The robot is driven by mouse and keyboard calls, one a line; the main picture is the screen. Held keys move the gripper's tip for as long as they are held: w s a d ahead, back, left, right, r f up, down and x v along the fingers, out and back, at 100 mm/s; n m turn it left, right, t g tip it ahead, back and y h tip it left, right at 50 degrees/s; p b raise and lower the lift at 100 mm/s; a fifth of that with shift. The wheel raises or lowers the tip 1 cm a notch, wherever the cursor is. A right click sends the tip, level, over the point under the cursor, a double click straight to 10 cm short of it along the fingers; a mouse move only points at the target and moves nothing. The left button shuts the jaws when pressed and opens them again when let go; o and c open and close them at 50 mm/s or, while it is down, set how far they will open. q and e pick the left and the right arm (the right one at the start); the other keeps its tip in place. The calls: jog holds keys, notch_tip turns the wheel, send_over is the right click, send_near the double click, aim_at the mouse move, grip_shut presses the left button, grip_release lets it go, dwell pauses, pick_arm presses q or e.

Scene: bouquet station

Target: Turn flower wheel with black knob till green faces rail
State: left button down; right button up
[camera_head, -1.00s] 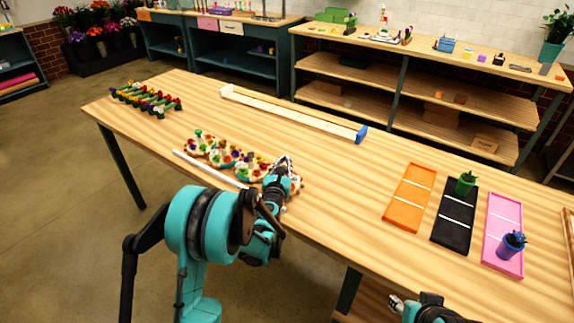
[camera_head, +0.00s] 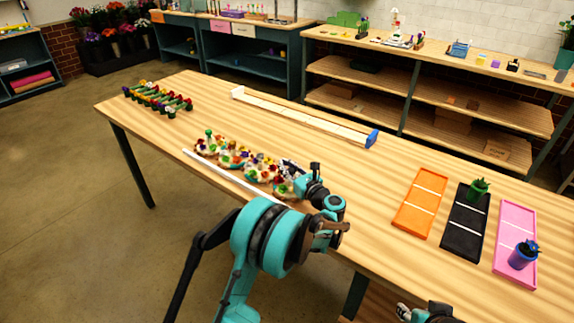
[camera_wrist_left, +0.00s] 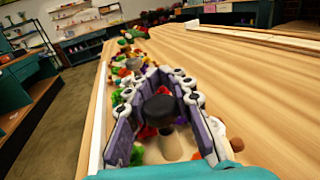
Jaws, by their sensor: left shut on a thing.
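Several round flower wheels (camera_head: 232,157) with coloured flowers stand in a row near the table's front edge. A thin white rail (camera_head: 228,174) runs along their front side; it also shows at the left in the left wrist view (camera_wrist_left: 97,120). My left gripper (camera_head: 287,168) is at the right-end wheel (camera_head: 281,188), which it partly hides. In the left wrist view its fingers stand on both sides of a black knob (camera_wrist_left: 160,109) and are shut on it. Red and green flowers show around the fingers; which colour faces the rail is unclear. My right gripper (camera_head: 403,312) is at the bottom edge, empty of anything visible.
Orange (camera_head: 421,203), black (camera_head: 465,222) and pink (camera_head: 515,243) trays lie on the right; a green pot (camera_head: 478,190) and a blue pot (camera_head: 522,256) stand on them. A long pale trough (camera_head: 305,118) lies behind the wheels. The table between is clear.

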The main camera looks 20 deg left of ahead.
pick_arm(q)
jog(key=shift+a+n+g+y, duration=0.1)
jog(key=shift+n+g+y, duration=0.3)
jog(key=shift+g, duration=0.1)
jog(key=c, duration=1.4)
grip_release()
jog(key=shift+o, duration=0.2)
jog(key=v, duration=1.2)
